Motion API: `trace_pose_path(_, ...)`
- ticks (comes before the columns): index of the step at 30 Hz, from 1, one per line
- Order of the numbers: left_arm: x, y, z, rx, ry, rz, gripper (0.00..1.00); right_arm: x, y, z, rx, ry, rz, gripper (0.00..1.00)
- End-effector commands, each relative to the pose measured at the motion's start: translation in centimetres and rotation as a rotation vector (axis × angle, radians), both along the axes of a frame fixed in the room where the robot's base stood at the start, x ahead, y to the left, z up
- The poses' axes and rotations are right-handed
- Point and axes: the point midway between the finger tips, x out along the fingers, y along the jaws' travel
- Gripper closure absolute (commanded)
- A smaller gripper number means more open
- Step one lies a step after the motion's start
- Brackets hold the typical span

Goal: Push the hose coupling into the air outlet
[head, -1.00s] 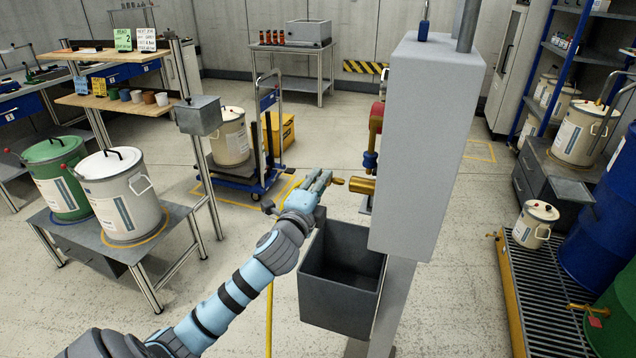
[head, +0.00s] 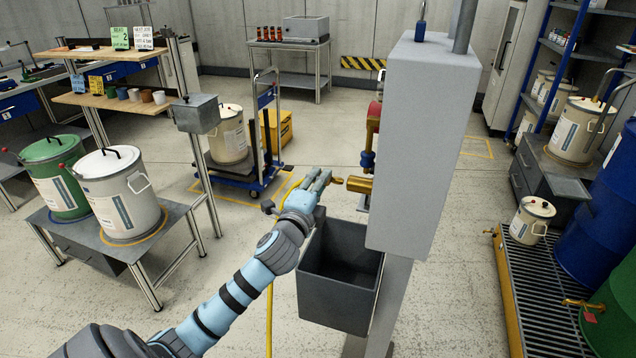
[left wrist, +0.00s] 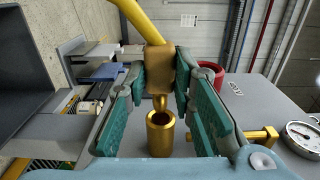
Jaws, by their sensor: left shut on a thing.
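My left gripper (head: 324,180) is shut on the brass hose coupling (left wrist: 158,68), which sits between its teal finger pads in the left wrist view. A yellow hose (left wrist: 133,20) runs from the coupling's back end. The coupling's narrow nose points at the open bore of the air outlet (left wrist: 160,138), a brass cylinder. In the left wrist view the nose overlaps the bore's far rim; I cannot tell whether it touches or enters. In the head view the outlet (head: 360,184) sticks out left from the grey post, with the coupling's tip just left of it. My right gripper is not in view.
A grey open bin (head: 340,275) hangs below the outlet. The grey post box (head: 425,140) stands right of it. A red and brass fitting (head: 373,125) sits behind the outlet. A round gauge (left wrist: 302,135) and a brass lever (left wrist: 245,135) lie right of the outlet.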

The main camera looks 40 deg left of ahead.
Motion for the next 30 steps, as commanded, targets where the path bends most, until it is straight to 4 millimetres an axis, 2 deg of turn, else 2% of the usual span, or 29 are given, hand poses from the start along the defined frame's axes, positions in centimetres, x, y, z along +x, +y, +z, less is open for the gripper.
trace_pose_path(30,0.8,-2.2,0.1,0.001,-0.001,0.000,1.00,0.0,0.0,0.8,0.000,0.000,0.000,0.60)
